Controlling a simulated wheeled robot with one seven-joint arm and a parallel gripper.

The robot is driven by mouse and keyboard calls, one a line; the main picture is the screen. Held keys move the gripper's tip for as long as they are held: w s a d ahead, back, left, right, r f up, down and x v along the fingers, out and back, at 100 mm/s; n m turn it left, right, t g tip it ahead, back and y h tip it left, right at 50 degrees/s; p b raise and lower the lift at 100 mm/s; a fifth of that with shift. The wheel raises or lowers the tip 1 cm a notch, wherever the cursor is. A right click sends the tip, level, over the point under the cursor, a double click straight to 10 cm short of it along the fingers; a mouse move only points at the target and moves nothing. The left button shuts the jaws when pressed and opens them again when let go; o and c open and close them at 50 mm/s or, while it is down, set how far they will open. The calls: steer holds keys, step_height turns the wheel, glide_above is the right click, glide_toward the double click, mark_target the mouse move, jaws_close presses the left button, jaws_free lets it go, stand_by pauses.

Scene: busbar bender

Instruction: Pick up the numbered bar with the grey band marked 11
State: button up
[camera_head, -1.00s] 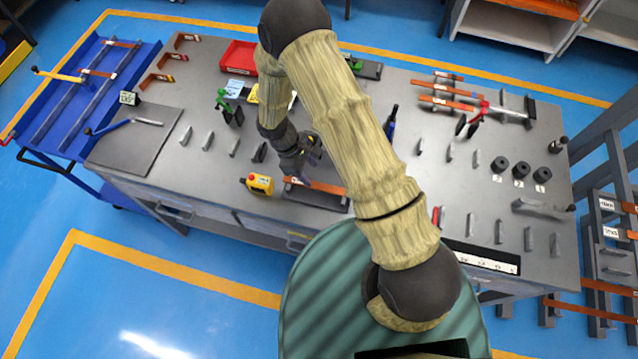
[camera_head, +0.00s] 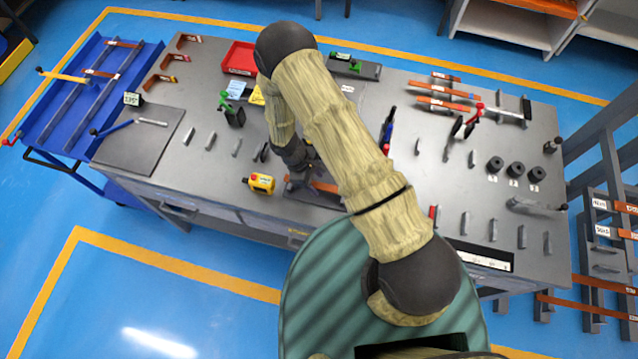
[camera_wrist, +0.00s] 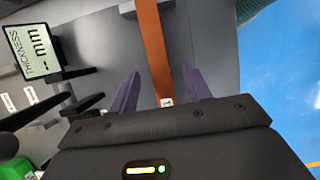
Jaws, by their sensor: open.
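An orange-copper bar (camera_head: 325,187) lies on a dark rest near the front edge of the workbench. It also shows in the wrist view (camera_wrist: 153,45), running lengthwise between my fingers, with a small pale label at its near end. I cannot read a number or make out a grey band on it. My gripper (camera_wrist: 160,80) is open, with one dark finger on each side of the bar and a gap on both sides. In the head view my gripper (camera_head: 299,172) is at the bar's left end, partly hidden by my arm.
A thickness display (camera_wrist: 36,50) stands close left of my gripper in the wrist view. A yellow box with a red button (camera_head: 260,183) stands left of the bar. Several small grey upright pieces and a red tray (camera_head: 239,58) are on the bench.

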mark_target(315, 184)
stand_by(0.3)
jaws_close()
step_height(315, 184, up, 10)
steer(key=b, duration=0.3)
steer(key=shift+b, duration=0.35)
stand_by(0.6)
